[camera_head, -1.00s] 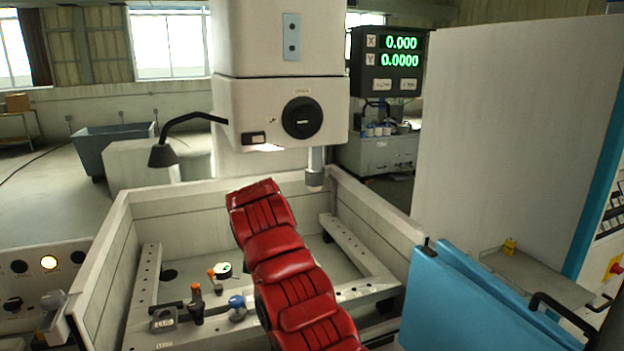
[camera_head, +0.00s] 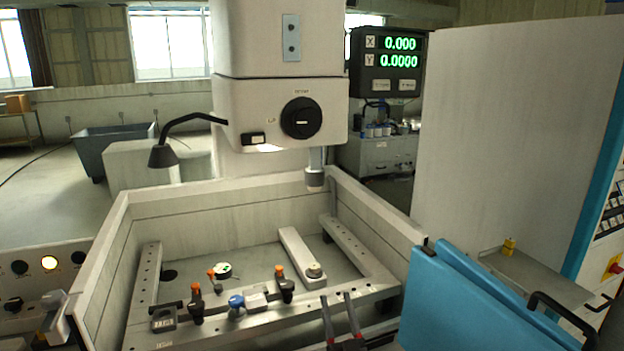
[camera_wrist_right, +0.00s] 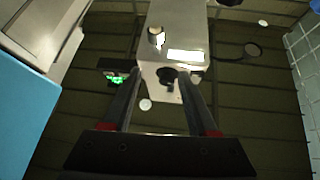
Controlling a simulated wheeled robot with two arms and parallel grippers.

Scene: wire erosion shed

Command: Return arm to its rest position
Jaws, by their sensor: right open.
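My right gripper (camera_head: 341,308) shows at the bottom of the head view, in front of the machine tank (camera_head: 260,194). Its two dark fingers point up, stand apart and have nothing between them. In the right wrist view the fingers (camera_wrist_right: 158,100) are also apart and empty, with the machine head (camera_wrist_right: 176,35) and the ceiling beyond them. My red right arm is out of the head view apart from a little at the gripper's base. My left gripper is in neither view.
Orange-topped clamps (camera_head: 285,283) and a blue-knobbed part (camera_head: 237,303) sit on the tank's front rail. The machine head (camera_head: 280,112) hangs above the tank. Blue panels (camera_head: 470,300) stand close on the right. A control panel (camera_head: 40,268) is at the left.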

